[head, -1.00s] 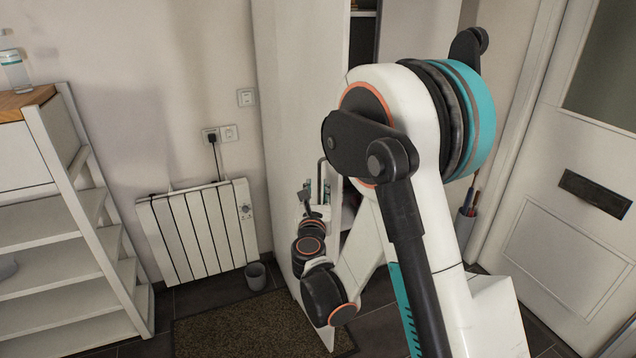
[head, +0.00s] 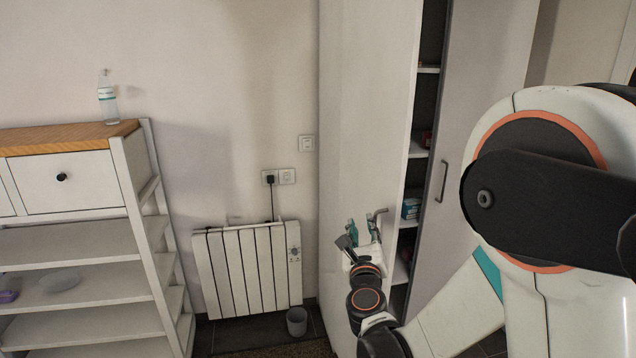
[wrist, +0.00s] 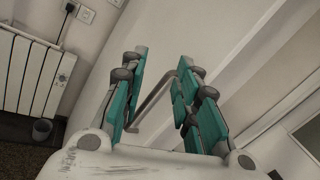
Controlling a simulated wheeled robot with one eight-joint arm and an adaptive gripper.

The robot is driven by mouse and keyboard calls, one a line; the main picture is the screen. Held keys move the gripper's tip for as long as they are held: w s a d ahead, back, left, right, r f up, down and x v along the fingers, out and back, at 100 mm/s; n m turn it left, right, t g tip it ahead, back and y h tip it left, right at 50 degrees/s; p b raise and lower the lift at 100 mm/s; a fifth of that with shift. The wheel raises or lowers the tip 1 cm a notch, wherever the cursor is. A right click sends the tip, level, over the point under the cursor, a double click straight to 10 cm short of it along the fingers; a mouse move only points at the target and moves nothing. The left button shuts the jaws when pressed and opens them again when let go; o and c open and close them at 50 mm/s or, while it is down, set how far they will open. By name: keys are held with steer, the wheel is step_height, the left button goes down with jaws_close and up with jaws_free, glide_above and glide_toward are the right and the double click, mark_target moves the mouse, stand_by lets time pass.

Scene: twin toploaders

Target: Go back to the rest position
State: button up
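My gripper (head: 364,236) is beside the white left door (head: 366,120) of a tall cabinet, near that door's grey handle (head: 378,214). In the wrist view, my gripper (wrist: 163,62) has its two teal fingers spread apart. The handle (wrist: 152,104) shows in the space between and beyond them, and nothing is clamped. I cannot tell how far the fingers are from the handle. My arm stretches across the right side of the head view and hides part of the cabinet.
The cabinet's shelves (head: 412,190) show in a gap beside the right door (head: 475,100). A radiator (head: 247,270) and grey bin (head: 297,321) stand by the wall. A shelving unit (head: 85,240) with a bottle (head: 108,103) on top is at left.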

steer(key=s+a+r+n+g+y, duration=0.2)
steer(key=s+r+n+y, duration=0.25)
steer(key=n, duration=0.55)
steer(key=s+a+r+n+g+y, duration=0.1)
steer(key=s+a+r+n+y, duration=0.3)
steer(key=n, duration=0.5)
steer(key=s+d+f+n+g+h, duration=0.2)
steer(key=s+d+f+n+g, duration=0.1)
steer(key=s, duration=0.5)
steer(key=s+d+f+n+g+h, duration=0.2)
steer(key=s+d+f+n, duration=0.2)
steer(key=s, duration=0.4)
steer(key=s+d+f+n+g+h, duration=0.2)
steer(key=s+d+f+n+g, duration=0.1)
steer(key=s+n, duration=0.4)
steer(key=shift+s+d+f+g, duration=0.3)
steer(key=shift+s+d+f, duration=0.25)
steer(key=shift+d, duration=0.35)
